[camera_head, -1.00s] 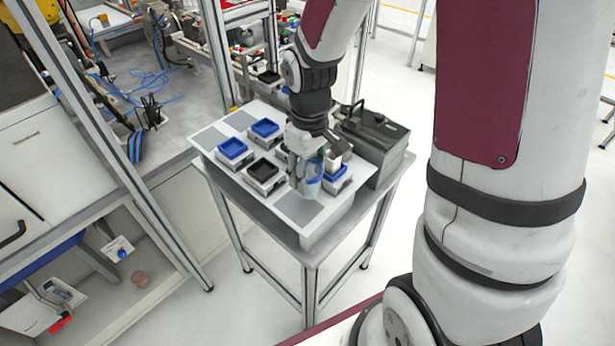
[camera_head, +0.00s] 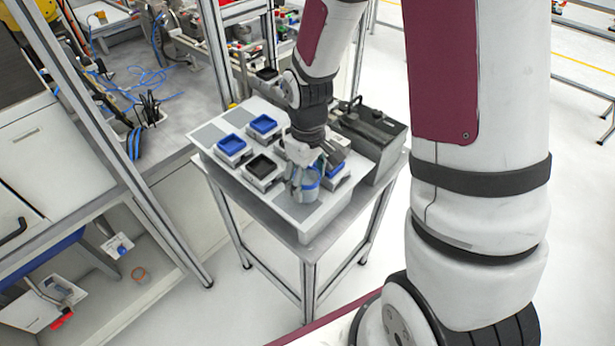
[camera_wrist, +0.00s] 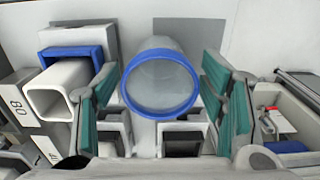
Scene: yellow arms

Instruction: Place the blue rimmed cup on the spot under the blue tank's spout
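The clear cup with a blue rim (camera_wrist: 160,85) is between my gripper's fingers in the wrist view, its rim facing the camera. It also shows in the head view (camera_head: 304,190), near the front of the white board. My gripper (camera_wrist: 160,100) has its teal-padded fingers spread on either side of the cup. Narrow gaps seem to separate the pads from the rim. Blue-topped square units stand on the board, at its left (camera_head: 232,146), its back (camera_head: 263,125) and beside my gripper (camera_head: 337,170). I cannot tell which is the tank, and no spout shows clearly.
A black-topped unit (camera_head: 262,167) stands among the blue ones. A dark grey case (camera_head: 372,138) is close on the right of the board. Grey patches mark the board, one at its far left (camera_head: 210,136). A metal frame post (camera_head: 130,180) rises left of the table.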

